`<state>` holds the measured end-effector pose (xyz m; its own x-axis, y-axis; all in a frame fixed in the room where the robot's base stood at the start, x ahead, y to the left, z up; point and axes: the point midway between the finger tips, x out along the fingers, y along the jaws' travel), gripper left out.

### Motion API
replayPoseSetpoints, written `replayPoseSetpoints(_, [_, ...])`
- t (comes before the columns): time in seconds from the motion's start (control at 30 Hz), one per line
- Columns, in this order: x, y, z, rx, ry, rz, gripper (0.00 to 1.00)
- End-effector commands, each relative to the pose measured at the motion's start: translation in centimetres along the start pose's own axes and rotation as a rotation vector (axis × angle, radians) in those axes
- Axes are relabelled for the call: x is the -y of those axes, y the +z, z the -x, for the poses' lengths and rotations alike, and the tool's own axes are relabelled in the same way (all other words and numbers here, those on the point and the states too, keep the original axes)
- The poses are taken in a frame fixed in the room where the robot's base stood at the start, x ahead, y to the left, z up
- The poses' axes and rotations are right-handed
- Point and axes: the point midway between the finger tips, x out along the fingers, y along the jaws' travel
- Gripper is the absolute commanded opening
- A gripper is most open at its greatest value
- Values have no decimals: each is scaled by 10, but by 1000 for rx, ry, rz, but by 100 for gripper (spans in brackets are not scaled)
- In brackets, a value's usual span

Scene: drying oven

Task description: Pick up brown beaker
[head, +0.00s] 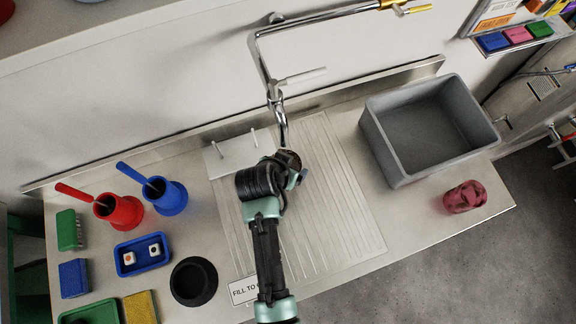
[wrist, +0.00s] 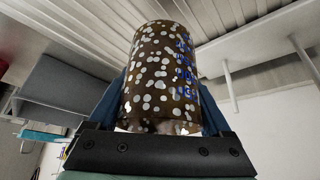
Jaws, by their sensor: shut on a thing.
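The brown beaker (wrist: 162,75) has pale round spots and blue markings down one side. It fills the middle of the wrist view, between the two blue fingers of my gripper (wrist: 160,105). The fingers press on it from both sides, so my gripper is shut on it. In the head view my gripper (head: 296,177) is over the ribbed drainboard, below the tap. Only a small brown part of the beaker (head: 291,157) shows there; my wrist hides the rest. I cannot tell whether the beaker touches the drainboard.
A chrome tap (head: 272,80) rises behind my gripper. A white pegged stand (head: 228,158) is close on its left. A grey bin (head: 376,152) and a red beaker (head: 464,197) stand to the right. Red (head: 119,211) and blue (head: 170,199) pots with brushes stand left.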

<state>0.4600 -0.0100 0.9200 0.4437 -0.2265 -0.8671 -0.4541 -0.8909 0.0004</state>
Motion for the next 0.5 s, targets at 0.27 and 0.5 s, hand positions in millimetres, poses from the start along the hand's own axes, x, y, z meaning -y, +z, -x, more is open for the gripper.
replayPoseSetpoints(0.27, [-8,1,14,1,0,-1,0])
replayPoseSetpoints(0.5, [-25,17,22,1,0,-1,0])
